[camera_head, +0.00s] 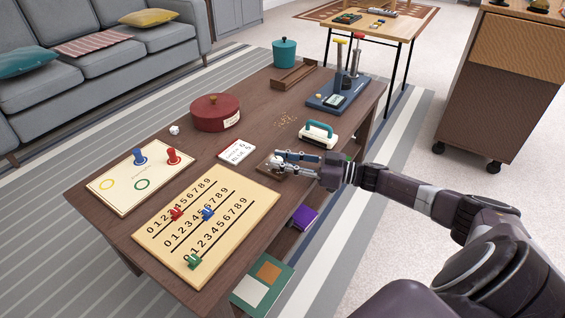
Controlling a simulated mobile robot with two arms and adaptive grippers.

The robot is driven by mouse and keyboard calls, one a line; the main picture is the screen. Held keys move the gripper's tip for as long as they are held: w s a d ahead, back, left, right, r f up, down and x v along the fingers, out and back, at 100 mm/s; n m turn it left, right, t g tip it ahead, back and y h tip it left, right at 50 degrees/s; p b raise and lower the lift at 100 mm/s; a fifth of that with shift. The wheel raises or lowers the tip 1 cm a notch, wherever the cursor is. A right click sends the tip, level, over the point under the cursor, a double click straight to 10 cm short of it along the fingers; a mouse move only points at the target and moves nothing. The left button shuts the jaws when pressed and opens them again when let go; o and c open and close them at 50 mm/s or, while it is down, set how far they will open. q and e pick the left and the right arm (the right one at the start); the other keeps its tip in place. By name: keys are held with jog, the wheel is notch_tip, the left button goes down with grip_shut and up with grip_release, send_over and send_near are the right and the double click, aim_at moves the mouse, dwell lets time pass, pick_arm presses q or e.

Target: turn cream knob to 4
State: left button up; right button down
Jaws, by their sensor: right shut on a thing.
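My right gripper (280,158) reaches in from the right over the front right part of the brown table (330,160). Its fingers are shut on a small pale knob (273,161), which sits on a small dark brown base (265,170). The fingers cover much of the knob, and its pointer and any numbers around it cannot be made out. A white card (236,150) with dark writing, too small to read surely, lies left of the base. My left gripper is not in view.
Near the gripper are a teal-handled cream object (319,135) and a number board (235,250) with red, blue and green markers. A peg board (130,183), red pot (212,118) and blue-based stand (340,100) also occupy the table.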

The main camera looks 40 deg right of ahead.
dwell(0.4)
jog(key=c, duration=1.6)
grip_release()
jog(key=shift+s+d, duration=0.25)
jog(key=shift+d, duration=0.05)
jog(key=v, duration=1.1)
jog(key=shift+s, duration=0.1)
